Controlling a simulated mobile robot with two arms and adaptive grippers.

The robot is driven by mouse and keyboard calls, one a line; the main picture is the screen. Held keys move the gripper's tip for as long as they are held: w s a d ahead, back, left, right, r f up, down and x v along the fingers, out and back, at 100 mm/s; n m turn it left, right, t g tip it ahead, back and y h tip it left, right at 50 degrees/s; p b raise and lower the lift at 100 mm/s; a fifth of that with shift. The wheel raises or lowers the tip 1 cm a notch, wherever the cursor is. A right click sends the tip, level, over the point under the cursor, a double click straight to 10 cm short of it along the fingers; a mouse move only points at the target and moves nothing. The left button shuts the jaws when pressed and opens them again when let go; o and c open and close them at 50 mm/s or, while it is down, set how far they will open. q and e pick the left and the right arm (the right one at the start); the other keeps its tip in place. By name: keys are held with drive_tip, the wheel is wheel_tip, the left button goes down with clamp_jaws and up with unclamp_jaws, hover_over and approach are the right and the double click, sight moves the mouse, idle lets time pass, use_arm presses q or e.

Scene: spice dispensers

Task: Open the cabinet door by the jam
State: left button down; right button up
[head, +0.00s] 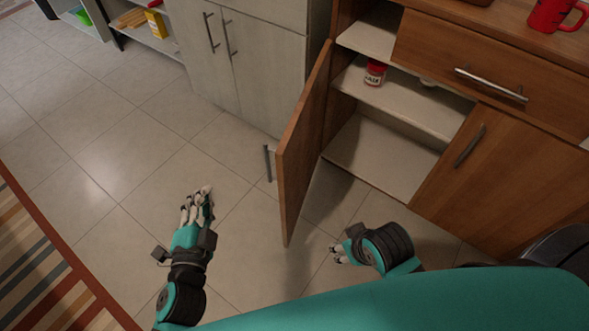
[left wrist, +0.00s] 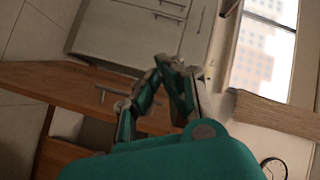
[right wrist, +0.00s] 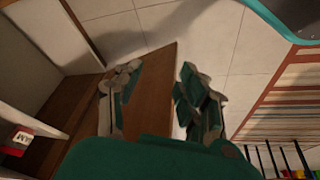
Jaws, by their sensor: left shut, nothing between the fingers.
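The wooden cabinet door (head: 304,145) by the jam stands swung wide open, with its metal handle (head: 268,163) on the outer left side. The jam jar (head: 375,73), with a red lid and pale label, stands on the cabinet shelf; its label also shows in the right wrist view (right wrist: 21,139). My left gripper (head: 205,192) is shut and empty over the floor, left of the door and apart from its handle. My right gripper (head: 336,253) is on the door's inner side, with its fingers spread and the door panel (right wrist: 152,98) showing between them in the right wrist view. I cannot tell whether it touches the door.
A closed wooden door (head: 515,175) and a drawer (head: 490,60) are at the right. A red mug (head: 550,14) stands on the counter. A grey cabinet (head: 255,60) stands behind the open door. A striped rug (head: 40,260) lies at left; the tiled floor between is clear.

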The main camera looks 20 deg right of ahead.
use_arm(q)
drive_tip(key=s+d+f+m+g+h+p, duration=0.1)
drive_tip(key=s+d+m+g+h, duration=0.3)
drive_tip(key=d+m, duration=0.3)
drive_tip(key=s+d+m+g+h, duration=0.1)
drive_tip(key=s+d+m+h, duration=0.3)
drive_tip(key=d+m+h, duration=0.3)
drive_tip(key=w+d, duration=0.5)
drive_tip(key=w, duration=0.3)
drive_tip(key=shift+f+y, duration=0.15)
drive_tip(key=shift+y, duration=0.15)
use_arm(e)
drive_tip(key=shift+s+d+g, duration=0.15)
drive_tip(key=shift+s+g, duration=0.15)
drive_tip(key=shift+s, duration=0.3)
use_arm(q)
drive_tip(key=shift+w, duration=0.1)
